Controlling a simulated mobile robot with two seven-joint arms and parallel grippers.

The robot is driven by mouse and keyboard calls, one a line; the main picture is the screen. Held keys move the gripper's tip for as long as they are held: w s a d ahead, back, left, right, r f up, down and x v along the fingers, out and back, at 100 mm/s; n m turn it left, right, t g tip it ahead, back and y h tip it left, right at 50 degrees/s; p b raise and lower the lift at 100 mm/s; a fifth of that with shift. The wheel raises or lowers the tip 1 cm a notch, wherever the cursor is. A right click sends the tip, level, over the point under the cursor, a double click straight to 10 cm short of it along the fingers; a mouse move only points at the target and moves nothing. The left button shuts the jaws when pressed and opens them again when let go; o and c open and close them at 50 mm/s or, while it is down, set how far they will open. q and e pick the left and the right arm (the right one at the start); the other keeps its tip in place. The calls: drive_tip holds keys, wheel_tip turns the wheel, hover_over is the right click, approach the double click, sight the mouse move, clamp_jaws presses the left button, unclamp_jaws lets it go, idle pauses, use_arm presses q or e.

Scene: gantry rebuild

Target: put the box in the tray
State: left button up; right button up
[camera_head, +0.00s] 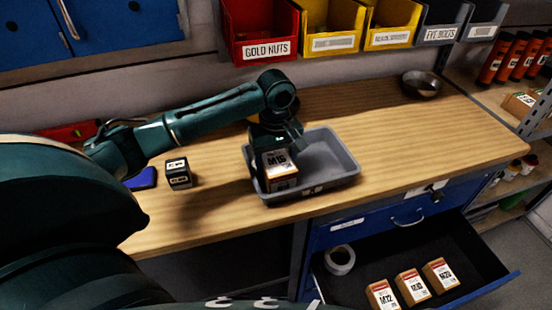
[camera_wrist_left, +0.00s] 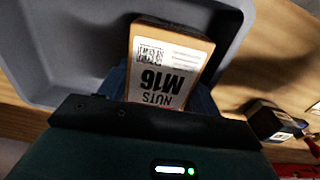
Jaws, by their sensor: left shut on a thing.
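The box (camera_head: 281,172) is orange-brown with a white label reading M16. It also shows in the left wrist view (camera_wrist_left: 168,65), where its label reads NUTS M16. The grey tray (camera_head: 338,161) lies on the wooden bench; its wall and floor also show in the left wrist view (camera_wrist_left: 60,40). My left gripper (camera_head: 276,150) is shut on the box and holds it over the left part of the tray. I cannot tell whether the box touches the tray floor. The gripper's fingers are mostly hidden. My right gripper is not in view.
A small dark box (camera_head: 178,173) and a blue item (camera_head: 142,179) lie left of the tray. A metal bowl (camera_head: 421,84) stands at the back right. The open drawer (camera_head: 440,250) below holds boxes and a tape roll (camera_head: 340,260). The bench right of the tray is clear.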

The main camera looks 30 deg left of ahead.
sight(276, 159)
use_arm(q)
drive_tip(key=o, duration=1)
drive_tip(key=shift+f, duration=0.1)
wheel_tip(276, 159, up, 12)
drive_tip(key=shift+r, duration=0.15)
drive_tip(key=shift+s, duration=0.1)
